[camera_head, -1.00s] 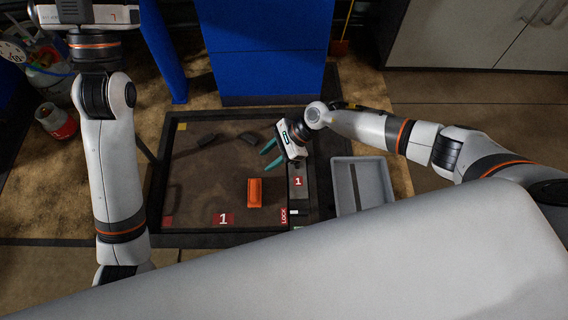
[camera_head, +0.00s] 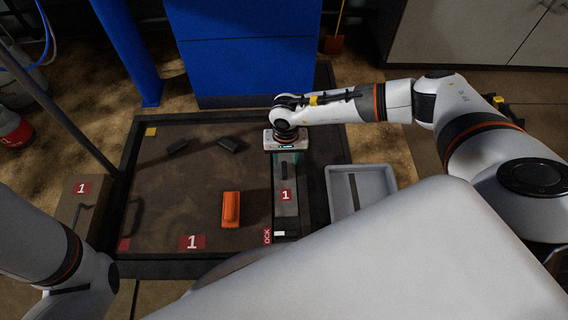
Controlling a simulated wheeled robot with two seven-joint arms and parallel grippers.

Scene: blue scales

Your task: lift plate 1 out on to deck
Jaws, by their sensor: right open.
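A narrow grey plate (camera_head: 284,209) with a red label 1 lies along the right side of the dark brown deck. A dark grip or slot (camera_head: 284,171) shows on the plate above the label. My right gripper (camera_head: 286,157) is over the far end of this plate, fingers pointing down and toward me, apparently empty. The fingers are partly hidden by the gripper body, and contact with the plate cannot be told. The brown deck (camera_head: 165,210) bears its own red label 1. My left arm shows at the lower left, but its gripper is out of view.
A grey tray (camera_head: 376,184) stands to the right. A blue cabinet (camera_head: 245,60) stands behind. A box labelled 1 (camera_head: 66,205) and a slanting pole are at the left.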

